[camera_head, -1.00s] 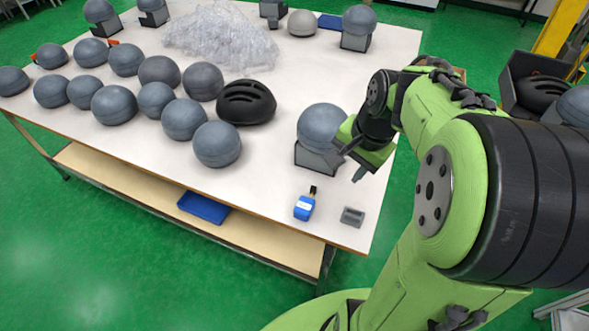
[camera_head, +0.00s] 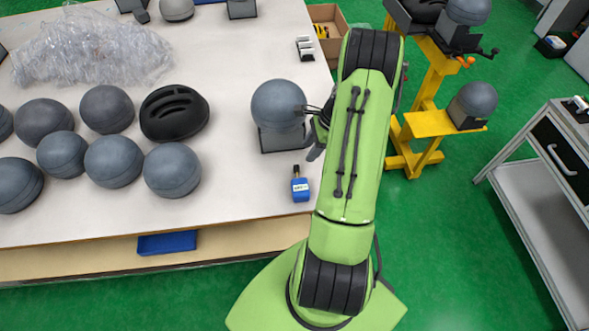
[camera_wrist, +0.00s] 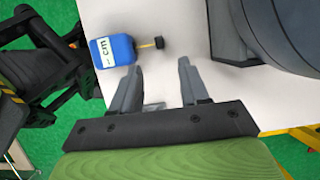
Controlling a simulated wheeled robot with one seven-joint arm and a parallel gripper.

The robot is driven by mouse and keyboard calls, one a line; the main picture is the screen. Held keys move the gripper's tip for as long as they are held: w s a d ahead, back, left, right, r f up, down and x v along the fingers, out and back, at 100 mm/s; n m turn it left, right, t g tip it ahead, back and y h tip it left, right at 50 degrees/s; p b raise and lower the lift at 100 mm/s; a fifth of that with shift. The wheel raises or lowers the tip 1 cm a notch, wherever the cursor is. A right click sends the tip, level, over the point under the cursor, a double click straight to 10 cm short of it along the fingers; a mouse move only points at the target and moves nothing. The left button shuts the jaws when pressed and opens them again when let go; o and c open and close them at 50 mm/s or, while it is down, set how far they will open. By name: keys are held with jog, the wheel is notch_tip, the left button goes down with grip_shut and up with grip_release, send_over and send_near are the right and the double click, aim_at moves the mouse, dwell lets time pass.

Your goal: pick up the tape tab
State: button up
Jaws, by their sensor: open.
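The tape measure is a blue case (camera_head: 301,190) with a white label, near the table's front edge in the head view. A short yellow tape sticks out of it, ending in the dark tape tab (camera_head: 296,170). In the wrist view the blue case (camera_wrist: 112,50) is at upper left, and the black tape tab (camera_wrist: 159,43) points right, just beyond the fingertips. My gripper (camera_wrist: 160,65) is open, with nothing held between its fingers.
A grey ball on a dark stand (camera_head: 279,110) is close by; the ball (camera_wrist: 272,28) fills the wrist view's upper right. Several grey balls and a black helmet (camera_head: 174,113) stand to the left. A yellow stand (camera_head: 432,125) is right of the table.

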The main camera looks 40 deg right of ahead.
aim_at(298, 166)
jog(key=x, duration=0.9)
jog(key=shift+w+f+b, duration=0.1)
jog(key=shift+f+b, duration=0.15)
jog(key=shift+b, duration=0.1)
grip_shut()
